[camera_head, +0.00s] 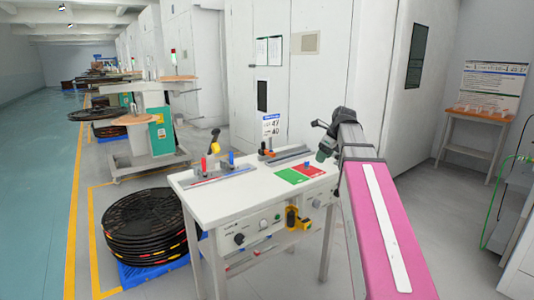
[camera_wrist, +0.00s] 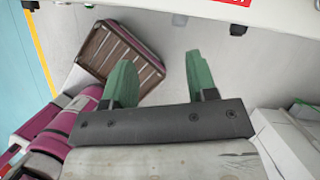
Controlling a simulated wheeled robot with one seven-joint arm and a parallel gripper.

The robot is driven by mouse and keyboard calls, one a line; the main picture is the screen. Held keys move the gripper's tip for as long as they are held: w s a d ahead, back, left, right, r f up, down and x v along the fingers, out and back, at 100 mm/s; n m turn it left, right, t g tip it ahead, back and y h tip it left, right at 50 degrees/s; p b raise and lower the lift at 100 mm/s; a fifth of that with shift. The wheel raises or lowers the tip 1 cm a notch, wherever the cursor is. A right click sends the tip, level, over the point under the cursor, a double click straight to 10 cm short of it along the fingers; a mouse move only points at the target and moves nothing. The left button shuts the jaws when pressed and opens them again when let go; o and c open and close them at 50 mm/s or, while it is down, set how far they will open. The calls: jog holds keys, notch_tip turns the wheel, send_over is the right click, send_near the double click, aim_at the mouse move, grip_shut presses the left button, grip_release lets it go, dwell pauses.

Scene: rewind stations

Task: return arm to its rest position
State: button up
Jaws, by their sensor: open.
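My gripper (camera_wrist: 160,72) has two green fingers, set wide apart with nothing between them in the wrist view. In the wrist view the white table edge (camera_wrist: 190,12) runs across the top, and grey floor lies beyond the fingertips.
The table bears a green mat (camera_head: 291,176), a red mat (camera_head: 309,170) and small fixtures. A yellow device (camera_head: 292,217) hangs at its front. Black reels (camera_head: 143,228) are stacked on a blue pallet at left. A large white cabinet (camera_head: 310,85) stands behind the table.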

jog(key=s+a+f+n+g+h, duration=0.1)
jog(key=s+f+n, duration=0.5)
jog(key=f, duration=0.6)
jog(key=s+a+f+n+h, duration=0.1)
jog(key=s+f+n, duration=0.4)
jog(key=f+n, duration=0.5)
jog(key=s+a+f+n+g+h, duration=0.1)
jog(key=s+f+n, duration=0.5)
jog(key=f, duration=0.9)
jog(key=n, duration=0.2)
jog(key=shift+s+a+n+g, duration=0.3)
jog(key=shift+s+n, duration=0.05)
jog(key=shift+n, duration=0.05)
